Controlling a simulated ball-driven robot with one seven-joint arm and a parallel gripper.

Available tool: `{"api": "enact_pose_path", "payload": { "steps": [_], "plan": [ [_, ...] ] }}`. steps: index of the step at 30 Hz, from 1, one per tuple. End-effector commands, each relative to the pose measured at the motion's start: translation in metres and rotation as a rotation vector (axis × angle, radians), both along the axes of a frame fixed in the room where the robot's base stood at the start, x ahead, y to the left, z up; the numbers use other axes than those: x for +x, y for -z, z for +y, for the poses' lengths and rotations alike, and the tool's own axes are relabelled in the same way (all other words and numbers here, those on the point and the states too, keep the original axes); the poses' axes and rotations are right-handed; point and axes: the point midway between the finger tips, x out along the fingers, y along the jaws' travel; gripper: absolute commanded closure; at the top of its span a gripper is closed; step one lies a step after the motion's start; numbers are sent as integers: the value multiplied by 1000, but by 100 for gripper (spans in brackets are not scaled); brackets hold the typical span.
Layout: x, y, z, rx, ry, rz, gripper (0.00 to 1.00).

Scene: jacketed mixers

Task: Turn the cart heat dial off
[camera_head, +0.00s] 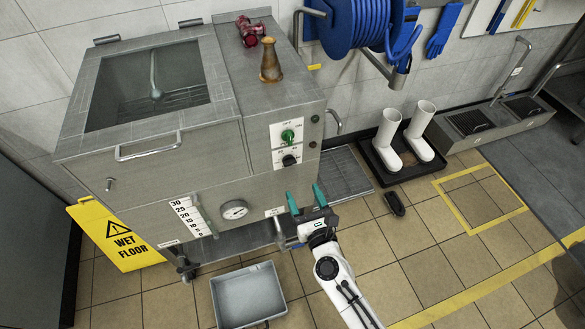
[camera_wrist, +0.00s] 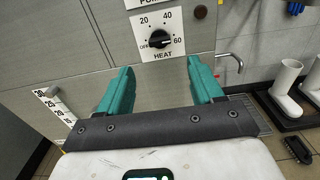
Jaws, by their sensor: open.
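The heat dial (camera_wrist: 160,39) is a black knob on a white plate marked OFF, 20, 40, 60 and HEAT. Its pointer seems to face right, towards 60. In the head view the dial (camera_head: 289,160) sits low on the front panel of the steel mixer cart (camera_head: 230,108), under a green knob (camera_head: 288,136). My gripper (camera_head: 305,192) is open and empty, with teal fingers pointing at the cart front, below the dial. In the wrist view the gripper's fingers (camera_wrist: 160,75) stand to either side below the dial, not touching it.
A dark red indicator (camera_wrist: 201,12) is right of the dial plate. A gauge (camera_head: 234,210) and a scale strip (camera_head: 192,215) are left of my gripper. A grey tub (camera_head: 248,296) and a wet floor sign (camera_head: 118,238) stand on the floor. White boots (camera_head: 402,137) stand at right.

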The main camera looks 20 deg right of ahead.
Motion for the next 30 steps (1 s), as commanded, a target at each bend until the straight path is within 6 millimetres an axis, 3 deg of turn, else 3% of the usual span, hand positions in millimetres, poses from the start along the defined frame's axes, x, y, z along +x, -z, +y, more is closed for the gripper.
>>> {"api": "enact_pose_path", "payload": {
  "steps": [9, 15, 21, 30],
  "plan": [
    [58, 0, 0, -4, -1, -2, 34],
    [85, 0, 0, -5, -2, -1, 34],
    [96, 0, 0, -6, -3, 0, 34],
    [96, 0, 0, -6, -3, 0, 37]
  ]
}}
